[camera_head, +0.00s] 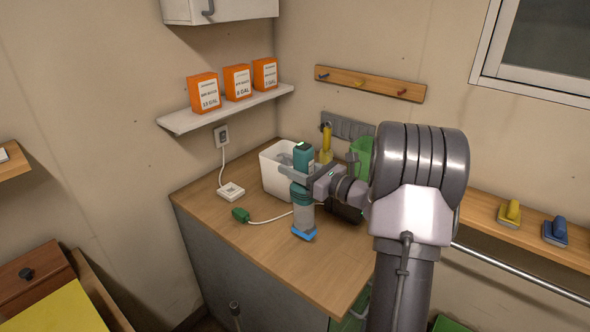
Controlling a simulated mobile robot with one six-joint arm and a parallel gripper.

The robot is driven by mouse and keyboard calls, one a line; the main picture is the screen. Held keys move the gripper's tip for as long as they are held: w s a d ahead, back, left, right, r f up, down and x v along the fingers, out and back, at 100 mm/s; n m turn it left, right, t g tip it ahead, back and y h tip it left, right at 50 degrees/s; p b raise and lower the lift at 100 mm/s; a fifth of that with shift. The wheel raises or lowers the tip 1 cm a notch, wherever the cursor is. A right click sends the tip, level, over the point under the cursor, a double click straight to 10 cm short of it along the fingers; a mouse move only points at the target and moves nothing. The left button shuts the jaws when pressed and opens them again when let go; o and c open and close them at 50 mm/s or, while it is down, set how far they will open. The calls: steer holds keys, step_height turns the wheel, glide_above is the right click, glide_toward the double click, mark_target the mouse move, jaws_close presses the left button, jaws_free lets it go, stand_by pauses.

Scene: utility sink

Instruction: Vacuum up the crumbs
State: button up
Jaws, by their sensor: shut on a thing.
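My gripper (297,179) is shut on a teal and grey hand vacuum (304,213) over the wooden counter (265,255). The vacuum is roughly upright, with its blue nozzle pointing down at the counter top. I cannot tell whether the nozzle touches the surface. A green plug (241,215) lies on the counter, and its white cord runs toward the vacuum. A white socket block (231,191) lies nearby, apart from the plug, cabled to a wall outlet (222,135). I cannot make out any crumbs.
A white bin (273,172) stands behind the vacuum. A yellow-topped item (326,143), a green object (362,148) and a dark box are partly hidden by my arm. A shelf (228,109) with orange boxes hangs on the wall. The counter's front is clear.

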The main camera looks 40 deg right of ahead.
mark_target(295, 156)
steer(key=shift+r+p, duration=0.95)
steer(key=shift+r, duration=0.7)
